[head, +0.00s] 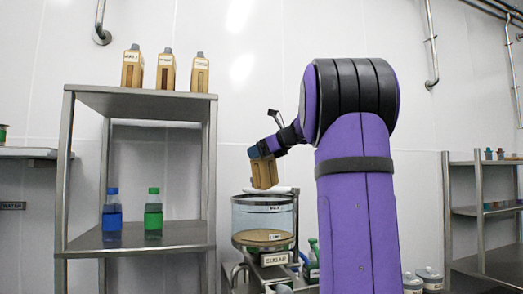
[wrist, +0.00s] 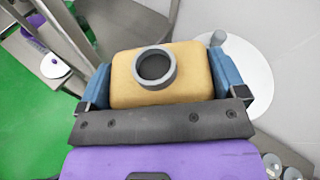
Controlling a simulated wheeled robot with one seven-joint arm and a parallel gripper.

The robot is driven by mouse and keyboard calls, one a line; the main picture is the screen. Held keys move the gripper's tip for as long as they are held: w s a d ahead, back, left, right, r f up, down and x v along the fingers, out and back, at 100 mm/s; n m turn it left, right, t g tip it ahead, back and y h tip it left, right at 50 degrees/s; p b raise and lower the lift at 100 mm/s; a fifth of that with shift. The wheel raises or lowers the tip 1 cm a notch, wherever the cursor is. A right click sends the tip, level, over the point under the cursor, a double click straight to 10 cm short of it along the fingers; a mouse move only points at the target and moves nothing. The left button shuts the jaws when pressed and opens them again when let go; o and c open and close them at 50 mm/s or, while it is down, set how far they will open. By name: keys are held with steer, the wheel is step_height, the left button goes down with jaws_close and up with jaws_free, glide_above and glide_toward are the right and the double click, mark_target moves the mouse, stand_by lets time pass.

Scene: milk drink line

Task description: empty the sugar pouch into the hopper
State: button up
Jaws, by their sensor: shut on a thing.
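My gripper (head: 262,150) is shut on a tan pouch (head: 265,175), with a blue finger on each side of it. In the wrist view my gripper (wrist: 160,77) holds the pouch (wrist: 190,88) with its round grey spout facing the camera; the spout's middle is dark and looks uncapped. The pouch is roughly upright, slightly tilted, above the hopper (head: 262,219). The hopper is a clear cylinder with a tan layer at its bottom and a SUGAR label below. A white disc (head: 282,190), apparently a lid, lies at its top; it also shows in the wrist view (wrist: 250,75). The pouch hides part of it.
A metal rack (head: 140,236) at left holds a blue bottle (head: 112,214) and a green bottle (head: 153,214), with three tan containers (head: 165,72) on top. Bottles stand low beside the hopper. Another rack (head: 480,212) stands at right. A wall is behind.

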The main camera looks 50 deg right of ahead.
mark_target(267, 171)
step_height(267, 171, down, 3)
steer(key=n+t+h, duration=0.1)
steer(key=n, duration=0.3)
steer(key=n+h, duration=0.2)
steer(key=n, duration=0.2)
steer(key=shift+r+n+t, duration=0.1)
steer(key=shift+n+t, duration=0.2)
steer(key=shift+t, duration=0.1)
step_height(267, 171, down, 2)
steer(key=n, duration=0.2)
steer(key=n+t+h, duration=0.1)
steer(key=n, duration=0.2)
steer(key=shift+f+t, duration=0.2)
steer(key=shift+t, duration=0.1)
steer(key=n, duration=0.2)
steer(key=f+n+t, duration=0.1)
steer(key=n, duration=0.3)
steer(key=shift+f+t+y, duration=0.3)
steer(key=shift+t, duration=0.1)
steer(key=shift+n, duration=0.3)
stand_by(1.1)
